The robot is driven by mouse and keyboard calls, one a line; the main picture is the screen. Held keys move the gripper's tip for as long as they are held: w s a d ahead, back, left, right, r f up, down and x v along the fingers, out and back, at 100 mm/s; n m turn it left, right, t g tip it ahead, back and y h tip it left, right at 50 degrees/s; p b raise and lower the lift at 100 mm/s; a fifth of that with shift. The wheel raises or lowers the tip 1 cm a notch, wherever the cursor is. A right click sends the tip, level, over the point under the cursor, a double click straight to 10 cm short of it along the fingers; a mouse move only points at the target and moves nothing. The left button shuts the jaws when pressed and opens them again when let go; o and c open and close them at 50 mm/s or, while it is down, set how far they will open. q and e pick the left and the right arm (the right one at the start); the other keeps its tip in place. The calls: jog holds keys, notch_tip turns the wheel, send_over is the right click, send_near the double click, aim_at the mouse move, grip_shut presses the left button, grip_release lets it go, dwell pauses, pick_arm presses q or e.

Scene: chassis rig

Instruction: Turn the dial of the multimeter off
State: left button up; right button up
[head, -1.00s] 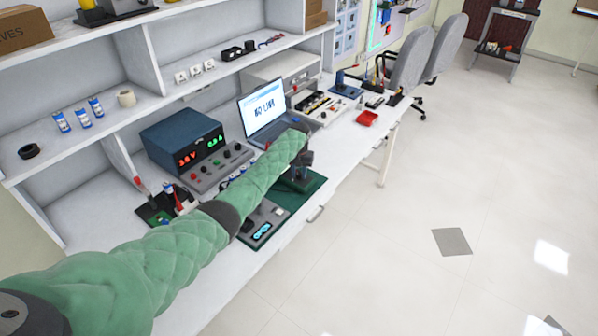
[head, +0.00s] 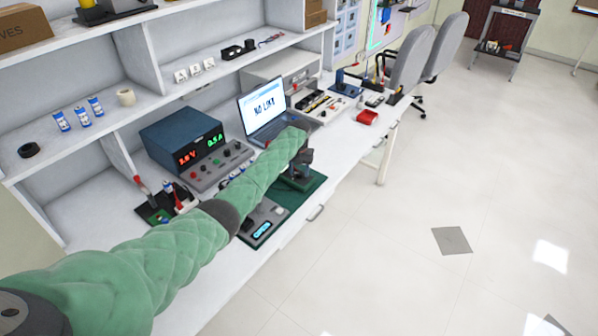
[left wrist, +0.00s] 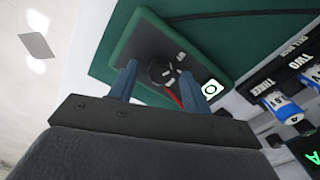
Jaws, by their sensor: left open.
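The multimeter (left wrist: 203,58), a dark slab with a green rim, lies on the green mat (left wrist: 107,58) in the left wrist view. Its round dark dial (left wrist: 158,70) shows between the two blue fingers of my left gripper (left wrist: 159,75). The fingers are open, one on each side of the dial; I cannot tell if they touch it. A thin red line is near the right finger. In the head view my left gripper (head: 298,178) points down over the mat (head: 312,188), and it hides the multimeter there. My right gripper is not in view.
A power supply (head: 180,138), an open laptop (head: 262,115) and a dark device with a cyan display (head: 262,232) stand close to my left arm. Labelled slots with batteries (left wrist: 283,105) are beside the multimeter.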

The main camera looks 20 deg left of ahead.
aim_at(299, 172)
pick_arm(q)
notch_tip(299, 172, up, 6)
jog(key=shift+r+b, duration=0.25)
jog(key=shift+b, duration=0.9)
jog(key=shift+r, duration=0.4)
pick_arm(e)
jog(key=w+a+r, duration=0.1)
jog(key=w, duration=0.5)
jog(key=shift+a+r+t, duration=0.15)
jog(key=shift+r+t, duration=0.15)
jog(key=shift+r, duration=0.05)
